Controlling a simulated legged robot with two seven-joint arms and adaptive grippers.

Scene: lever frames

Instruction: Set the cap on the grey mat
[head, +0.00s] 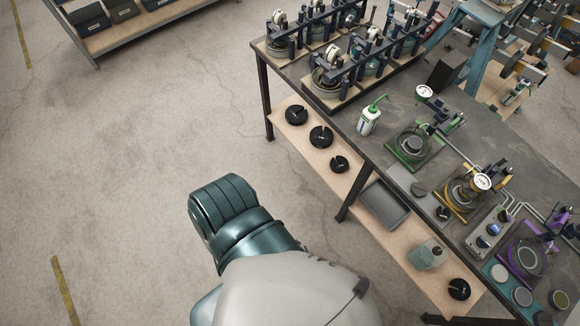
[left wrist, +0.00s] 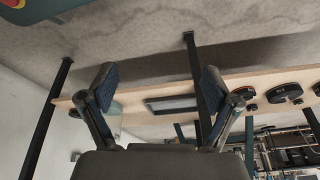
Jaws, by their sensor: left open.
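A light grey mat (head: 399,177) lies on the bench top near its front edge, left of the yellow-based gauge stand. A small dark grey disc (head: 418,189), which looks like the cap, lies at the mat's lower right part; I cannot tell whether it is fully on it. My left gripper (left wrist: 155,85) is open and empty in the left wrist view, its two fingers spread, facing the bench's lower shelf. It does not show in the head view. The mat and disc cannot be made out in the left wrist view. My right gripper is not in view.
A green-topped bottle (head: 369,117) and gauge stands (head: 412,145) crowd the bench (head: 470,125). The floor to the left is clear.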

